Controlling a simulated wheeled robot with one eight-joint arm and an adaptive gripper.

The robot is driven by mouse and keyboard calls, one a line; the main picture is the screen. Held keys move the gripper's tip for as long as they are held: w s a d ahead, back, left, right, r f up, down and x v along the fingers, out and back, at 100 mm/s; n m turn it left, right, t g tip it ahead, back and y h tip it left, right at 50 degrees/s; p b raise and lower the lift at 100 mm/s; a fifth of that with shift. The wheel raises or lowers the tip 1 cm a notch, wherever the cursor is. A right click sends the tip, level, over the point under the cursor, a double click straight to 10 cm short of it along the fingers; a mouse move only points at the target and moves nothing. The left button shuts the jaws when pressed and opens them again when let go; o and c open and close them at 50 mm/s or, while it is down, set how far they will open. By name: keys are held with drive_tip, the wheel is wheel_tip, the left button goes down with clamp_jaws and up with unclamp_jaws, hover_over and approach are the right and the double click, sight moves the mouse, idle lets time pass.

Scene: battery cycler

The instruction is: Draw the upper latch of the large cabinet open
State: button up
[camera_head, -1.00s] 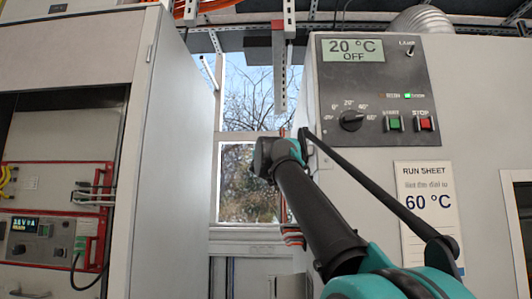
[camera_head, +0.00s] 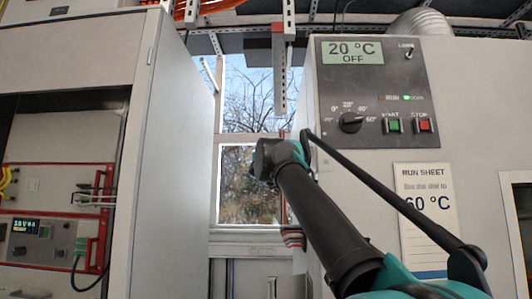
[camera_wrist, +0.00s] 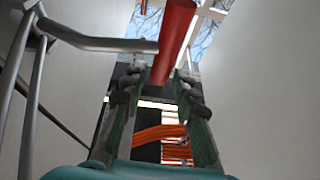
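In the wrist view, a latch shows as a grey metal lever (camera_wrist: 100,44) ending at a red cylindrical grip (camera_wrist: 176,38). Thin grey rods (camera_wrist: 20,85) hang from its left end. My gripper (camera_wrist: 161,82) is open, with a green-padded finger on each side. The lower end of the red grip appears between the fingertips; whether either finger touches it, I cannot tell. In the head view, the large cabinet (camera_head: 465,110) with a control panel stands at right. My arm crosses in front of it. The latch and my fingers cannot be made out there.
A second cabinet (camera_head: 170,150) with an open bay stands at left. A window (camera_head: 248,180) shows in the gap between the cabinets. A hanging metal rail (camera_head: 279,75) is above the gap. Orange cables (camera_wrist: 162,133) show beyond my fingers.

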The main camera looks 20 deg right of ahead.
drive_tip(key=v, duration=0.9)
drive_tip(key=shift+s, duration=0.4)
drive_tip(key=shift+a+f, duration=0.1)
